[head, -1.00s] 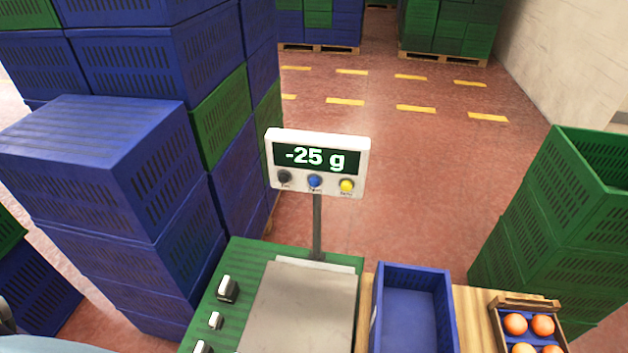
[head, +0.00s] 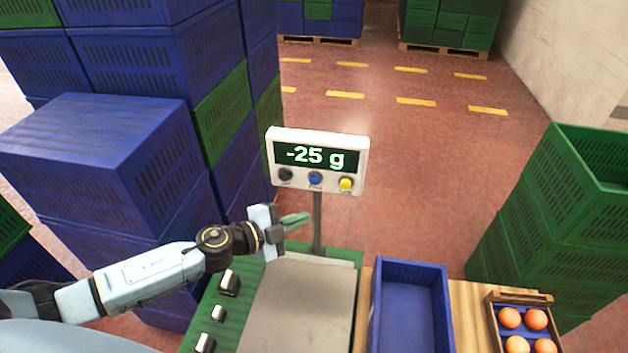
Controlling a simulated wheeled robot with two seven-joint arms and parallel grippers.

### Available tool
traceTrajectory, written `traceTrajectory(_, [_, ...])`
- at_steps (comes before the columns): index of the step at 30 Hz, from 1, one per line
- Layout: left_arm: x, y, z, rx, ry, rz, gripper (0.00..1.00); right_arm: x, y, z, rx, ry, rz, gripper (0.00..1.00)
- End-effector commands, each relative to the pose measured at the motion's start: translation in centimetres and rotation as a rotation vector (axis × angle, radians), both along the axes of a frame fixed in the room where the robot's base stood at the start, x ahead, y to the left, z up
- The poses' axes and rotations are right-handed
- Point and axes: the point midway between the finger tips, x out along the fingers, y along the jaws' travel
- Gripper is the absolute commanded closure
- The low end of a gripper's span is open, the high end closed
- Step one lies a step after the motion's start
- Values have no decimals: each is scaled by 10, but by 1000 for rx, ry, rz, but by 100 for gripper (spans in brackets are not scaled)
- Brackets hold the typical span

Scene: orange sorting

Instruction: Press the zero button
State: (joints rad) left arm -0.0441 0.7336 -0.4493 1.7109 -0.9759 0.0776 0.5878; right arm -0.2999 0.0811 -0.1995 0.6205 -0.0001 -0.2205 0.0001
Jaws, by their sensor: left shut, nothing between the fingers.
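The scale's white display head (head: 318,138) stands on a grey post and reads -25 g. Below its screen are a black button (head: 285,175), a blue button (head: 315,179) and a yellow button (head: 346,184); their small labels are too blurred to read surely. My left gripper (head: 300,219) is shut and empty, its greenish fingers pointing right, below the display head and left of the post in the picture. It appears apart from the buttons. The bare metal scale plate (head: 300,305) lies below it. My right gripper is not in view.
An empty blue crate (head: 447,320) stands right of the scale, beside a small box (head: 494,318) of oranges. Stacked blue crates (head: 90,140) rise close on the left, green crates (head: 560,230) on the right. Open floor (head: 420,160) lies behind.

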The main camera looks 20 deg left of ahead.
Motion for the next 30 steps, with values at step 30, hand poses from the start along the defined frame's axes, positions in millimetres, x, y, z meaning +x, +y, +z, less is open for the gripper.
traceTrajectory(30, [73, 19, -1, 2, -1, -2, 100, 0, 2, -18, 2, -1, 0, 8])
